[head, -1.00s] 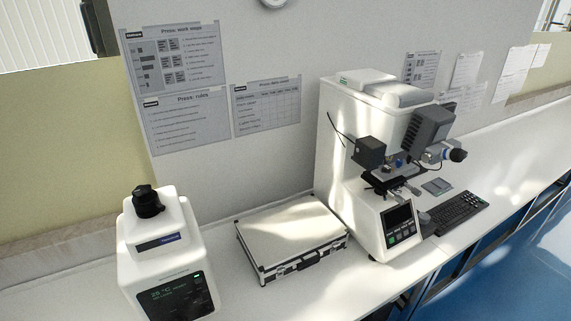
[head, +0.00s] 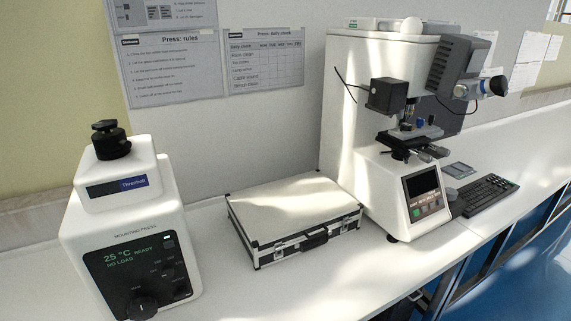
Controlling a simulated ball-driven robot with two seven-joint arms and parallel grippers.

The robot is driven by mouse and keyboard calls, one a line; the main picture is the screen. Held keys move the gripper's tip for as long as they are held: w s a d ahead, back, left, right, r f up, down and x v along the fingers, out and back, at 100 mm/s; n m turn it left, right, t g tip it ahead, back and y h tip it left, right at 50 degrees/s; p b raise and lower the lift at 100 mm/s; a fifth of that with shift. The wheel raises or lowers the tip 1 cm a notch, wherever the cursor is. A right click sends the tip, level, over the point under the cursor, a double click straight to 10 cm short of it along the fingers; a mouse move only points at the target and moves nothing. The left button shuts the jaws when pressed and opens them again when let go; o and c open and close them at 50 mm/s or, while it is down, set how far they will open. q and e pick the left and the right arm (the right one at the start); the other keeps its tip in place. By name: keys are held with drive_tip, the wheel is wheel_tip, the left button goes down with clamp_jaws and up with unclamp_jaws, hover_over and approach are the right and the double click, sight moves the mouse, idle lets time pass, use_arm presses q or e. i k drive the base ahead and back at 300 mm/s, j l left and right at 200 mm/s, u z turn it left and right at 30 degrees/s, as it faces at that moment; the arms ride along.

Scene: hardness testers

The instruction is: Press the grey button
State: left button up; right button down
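A white hardness tester (head: 350,110) stands at the right of the bench. Its sloped front panel (head: 424,193) has a dark screen and a row of small buttons below it; a green one (head: 416,213) shows at the left of the row, and the colours of the others are hard to tell. At the left, a white mounting press (head: 125,215) has a black panel (head: 145,275) with a lit display reading 25 °C, READY, NO LOAD, a black knob and small dark keys. I cannot tell which button is the grey one. Neither gripper is in view.
A silver case (head: 292,210) with black edges lies closed between the two machines. A keyboard (head: 483,194) and a small grey pad (head: 458,169) lie right of the tester. The white bench top (head: 345,275) is clear in front of the case. Posters hang on the wall.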

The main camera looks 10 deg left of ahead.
sight(170, 244)
drive_tip(key=k+u, duration=0.1)
drive_tip(key=u, duration=1.25)
